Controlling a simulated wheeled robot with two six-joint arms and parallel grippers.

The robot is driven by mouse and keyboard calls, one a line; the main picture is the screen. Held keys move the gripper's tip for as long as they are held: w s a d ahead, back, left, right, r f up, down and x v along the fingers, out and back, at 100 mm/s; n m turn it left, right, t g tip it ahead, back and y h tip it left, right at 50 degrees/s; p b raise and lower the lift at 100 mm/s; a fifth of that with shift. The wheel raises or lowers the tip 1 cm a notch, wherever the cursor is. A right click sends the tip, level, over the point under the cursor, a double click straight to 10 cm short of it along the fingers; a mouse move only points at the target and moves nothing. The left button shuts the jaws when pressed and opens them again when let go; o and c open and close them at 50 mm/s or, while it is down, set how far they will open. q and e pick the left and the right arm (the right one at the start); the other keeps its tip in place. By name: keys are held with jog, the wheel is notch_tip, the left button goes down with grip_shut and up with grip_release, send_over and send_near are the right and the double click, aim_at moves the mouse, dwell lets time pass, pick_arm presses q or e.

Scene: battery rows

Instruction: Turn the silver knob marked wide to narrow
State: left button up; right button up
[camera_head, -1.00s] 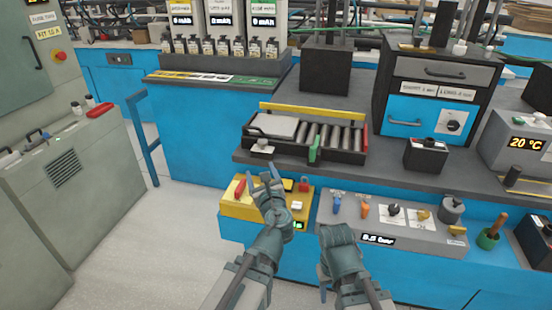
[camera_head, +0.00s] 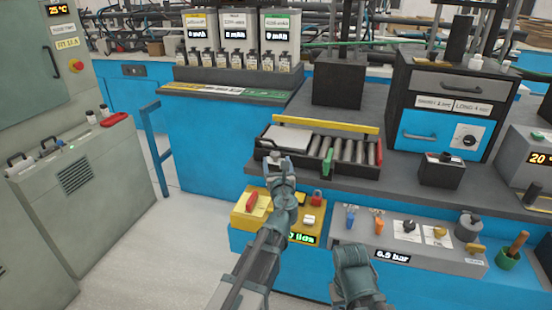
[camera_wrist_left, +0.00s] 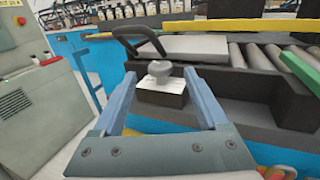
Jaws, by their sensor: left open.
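The silver knob (camera_wrist_left: 160,72) sits on a small dark box with a white label (camera_wrist_left: 163,85) at the front left corner of the roller unit. Any lettering on that label is too small to read. My left gripper (camera_head: 275,168) is open and points at the knob, which also shows in the head view (camera_head: 275,157). In the left wrist view the two blue fingers (camera_wrist_left: 161,86) stand apart, with the knob between their tips in the picture; I see no contact. My right gripper (camera_head: 352,262) is low in the head view, away from the knob, and its jaws cannot be made out.
The roller unit (camera_head: 340,150) has a black handle (camera_wrist_left: 140,42) behind the knob. Below are a yellow control box (camera_head: 245,219) and a grey panel (camera_head: 385,250) with several knobs. A black and blue oven (camera_head: 440,110) stands right. Open floor lies left.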

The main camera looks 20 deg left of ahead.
aim_at(276, 157)
pick_arm(q)
jog(key=shift+x, duration=1.65)
jog(key=shift+c, duration=0.3)
grip_shut()
